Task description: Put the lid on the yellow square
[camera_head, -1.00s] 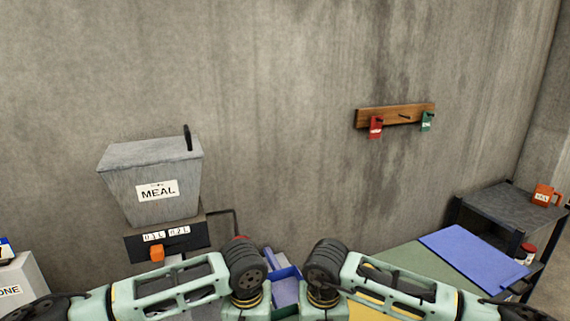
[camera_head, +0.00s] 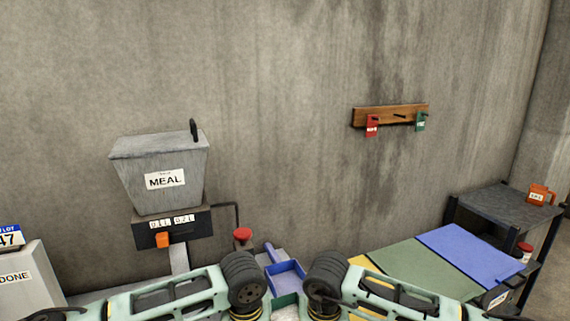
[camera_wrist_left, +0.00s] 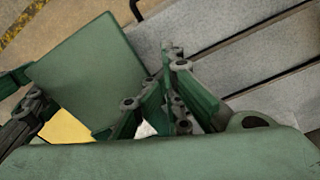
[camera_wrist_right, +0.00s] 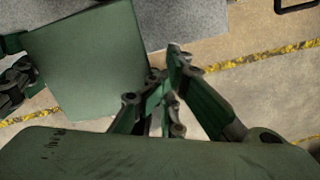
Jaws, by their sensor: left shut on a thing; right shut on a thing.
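The yellow square (camera_head: 361,262) lies at the left end of a row of coloured squares on the right-hand bench. My right arm covers much of it, and a yellow patch also shows in the left wrist view (camera_wrist_left: 68,130). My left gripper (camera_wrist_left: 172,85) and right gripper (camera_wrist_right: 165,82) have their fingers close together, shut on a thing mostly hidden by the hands. I take it to be the lid, but its outline cannot be made out. A pale patch (camera_head: 286,313) shows low between my two wrists in the head view.
Beside the yellow square lie a green square (camera_head: 430,270) and a blue square (camera_head: 470,253). The grey MEAL hopper (camera_head: 160,180) is on the wall at left, with a red knob (camera_head: 242,234) near it. A blue tray (camera_head: 286,280) sits mid-bench. A dark shelf (camera_head: 495,207) stands at right.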

